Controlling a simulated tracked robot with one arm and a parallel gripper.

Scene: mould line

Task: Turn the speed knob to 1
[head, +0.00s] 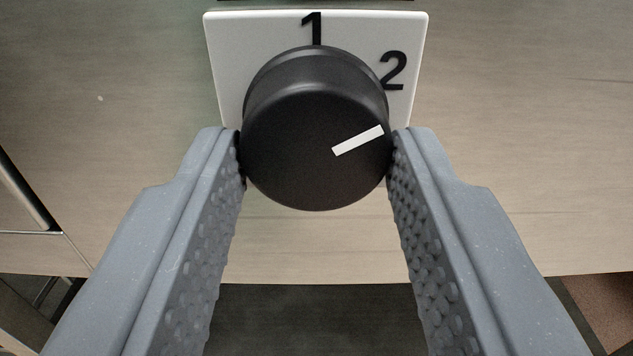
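The speed knob (290,140) is a round black knob with a white pointer line on its face. It stands out from a white plate (228,55) marked with a black "1" (314,29) at the top and a black "2" (394,71) at the upper right. The pointer line slants up to the right, roughly the direction of the "2". My gripper (316,160) has one grey studded finger on each side of the knob. Both fingertips appear to touch its sides, with the knob between them. The lower part of the plate is hidden behind the knob and fingers.
The plate is on a pale wood-grained panel (520,130), clear on both sides. A dark strip (315,2) shows at the top edge. A dark bar with thin metal rods (25,190) is at the left. Below the panel edge is a dark floor area (315,315).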

